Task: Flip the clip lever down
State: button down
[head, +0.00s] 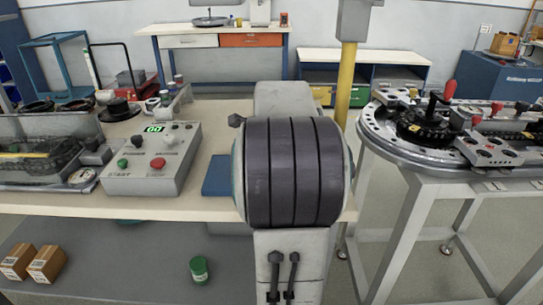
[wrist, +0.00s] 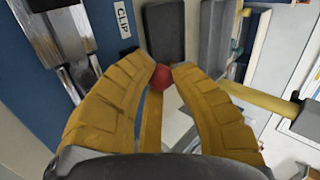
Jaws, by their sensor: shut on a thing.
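In the wrist view, my gripper (wrist: 172,72) has its two yellow fingers closed in around a round red knob (wrist: 162,77). The knob sits between the fingertips, and the fingers hide part of it. A yellow bar (wrist: 151,125) shows below the knob, between the fingers. A white label reading CLIP (wrist: 123,18) is on a blue panel (wrist: 105,50) up and left of the fingertips. A dark grey block (wrist: 163,30) stands just beyond the knob. The lever's full shape and tilt are hidden. My gripper does not show in the head view.
Metal bars (wrist: 62,45) stand on the panel left of my fingers. A yellow post (wrist: 265,100) lies to the right. In the head view, a ring track (head: 385,125) with red-handled parts is at right, and a control box (head: 150,172) is on the bench at left.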

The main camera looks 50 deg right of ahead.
jog(key=shift+s+a+f+t+h+b, duration=0.2)
jog(key=shift+a+f+t+h+b, duration=0.15)
jog(key=shift+b, duration=1.2)
jog(key=shift+s+a+f+t+h+b, duration=0.2)
jog(key=shift+f+h+b, duration=0.25)
jog(key=shift+b, duration=1.5)
jog(key=shift+s+a+r+t+h+b, duration=0.1)
jog(key=shift+s+r+t+h+b, duration=0.2)
jog(key=shift+b, duration=0.45)
jog(key=shift+w+f, duration=0.1)
jog(key=shift+w, duration=0.05)
jog(key=c, duration=1.1)
grip_release()
jog(key=shift+r, duration=0.2)
jog(key=shift+r, duration=0.1)
jog(key=v, duration=1.1)
jog(key=shift+s+a+r, duration=0.15)
jog(key=shift+s+a, duration=0.1)
jog(key=shift+s, duration=0.05)
